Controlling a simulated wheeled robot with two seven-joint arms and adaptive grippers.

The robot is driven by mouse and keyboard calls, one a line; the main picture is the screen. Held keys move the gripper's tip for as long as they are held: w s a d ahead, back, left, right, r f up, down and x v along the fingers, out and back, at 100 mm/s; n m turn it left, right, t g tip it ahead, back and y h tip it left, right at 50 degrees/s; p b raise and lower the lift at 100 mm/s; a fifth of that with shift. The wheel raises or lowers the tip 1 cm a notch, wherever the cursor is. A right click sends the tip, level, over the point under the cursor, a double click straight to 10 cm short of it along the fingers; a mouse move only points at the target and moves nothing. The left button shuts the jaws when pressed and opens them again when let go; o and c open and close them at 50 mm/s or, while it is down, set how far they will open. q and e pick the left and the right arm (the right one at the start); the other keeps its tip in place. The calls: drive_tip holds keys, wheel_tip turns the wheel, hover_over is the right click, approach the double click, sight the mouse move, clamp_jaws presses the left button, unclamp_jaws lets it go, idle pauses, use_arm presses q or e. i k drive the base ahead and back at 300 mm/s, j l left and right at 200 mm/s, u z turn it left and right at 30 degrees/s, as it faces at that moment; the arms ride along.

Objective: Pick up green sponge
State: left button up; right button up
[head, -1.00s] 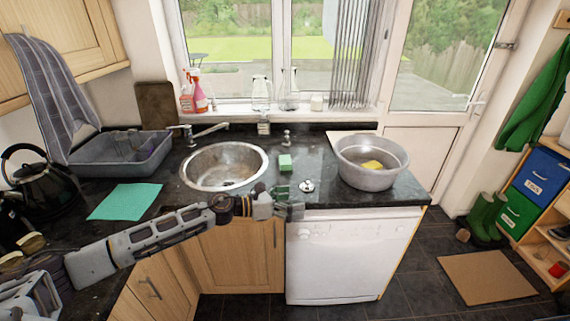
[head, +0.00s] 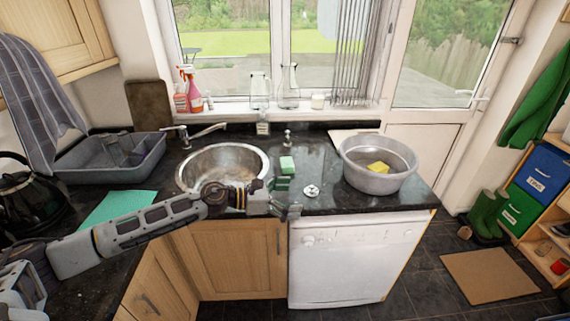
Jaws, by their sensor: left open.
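The green sponge (head: 287,165) sits on the dark granite counter, just right of the round metal sink. The fingers seem apart from the sponge. My left arm reaches in from the left across the counter front. My right gripper is out of view.
The metal sink (head: 222,166) is left of the sponge. A small round metal item (head: 311,191) lies to its right, then a grey basin (head: 378,166) holding a yellow sponge (head: 378,167).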

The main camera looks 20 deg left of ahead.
sight(287, 166)
drive_tip(key=i+j, duration=0.45)
drive_tip(key=j, duration=0.15)
drive_tip(key=i+j, duration=0.45)
drive_tip(key=j, duration=0.1)
